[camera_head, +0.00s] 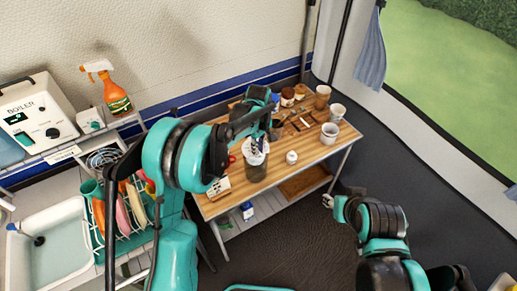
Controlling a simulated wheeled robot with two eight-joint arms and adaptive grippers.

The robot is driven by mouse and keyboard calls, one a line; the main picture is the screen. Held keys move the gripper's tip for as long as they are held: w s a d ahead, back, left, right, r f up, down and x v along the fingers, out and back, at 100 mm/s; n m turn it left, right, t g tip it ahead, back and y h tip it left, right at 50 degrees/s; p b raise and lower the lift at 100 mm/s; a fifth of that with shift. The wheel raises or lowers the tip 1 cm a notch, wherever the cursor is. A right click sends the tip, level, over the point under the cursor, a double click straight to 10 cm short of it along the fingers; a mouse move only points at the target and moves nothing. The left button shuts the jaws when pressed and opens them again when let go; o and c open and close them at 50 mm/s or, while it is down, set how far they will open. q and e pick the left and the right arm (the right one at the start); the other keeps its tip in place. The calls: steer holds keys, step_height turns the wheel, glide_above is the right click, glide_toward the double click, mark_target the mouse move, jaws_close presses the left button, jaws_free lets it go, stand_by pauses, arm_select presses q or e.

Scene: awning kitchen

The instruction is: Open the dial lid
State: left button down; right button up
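A dark grey-green jar (256,172) with a pale top (256,147) stands near the front edge of the wooden table. It is the likeliest thing to bear the dial lid, but no dial can be made out on it. My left gripper (258,139) points down at the jar's top, with its fingers at or just over the pale part. The fingers are too small and covered to show whether they grip it. My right gripper (328,201) is low, over the dark floor to the right of the table, away from the jar.
The wooden table (312,152) holds a small white jar (291,157), white cups (329,133) and several small items. A dish rack and sink (48,246) are at left. A boiler (38,117) and orange spray bottle (116,98) stand behind. Floor in front is clear.

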arm_select(q)
steer(key=shift+w+a+r+g+h+p, duration=0.2)
steer(key=shift+w+r+g+h+p, duration=0.1)
steer(key=shift+w+r+g, duration=0.3)
steer(key=shift+w+a+r+g+h+p, duration=0.15)
steer(key=shift+w+r+g+h, duration=0.2)
steer(key=shift+r+g, duration=0.45)
steer(key=shift+w+a+r+g+h+p, duration=0.3)
steer(key=shift+w+r+g+h, duration=0.25)
steer(key=shift+g, duration=0.75)
steer(key=shift+w, duration=0.15)
steer(key=c, duration=1.5)
jaws_free()
steer(key=shift+r, duration=0.15)
steer(key=shift+v, duration=3.65)
steer(key=shift+d, duration=0.1)
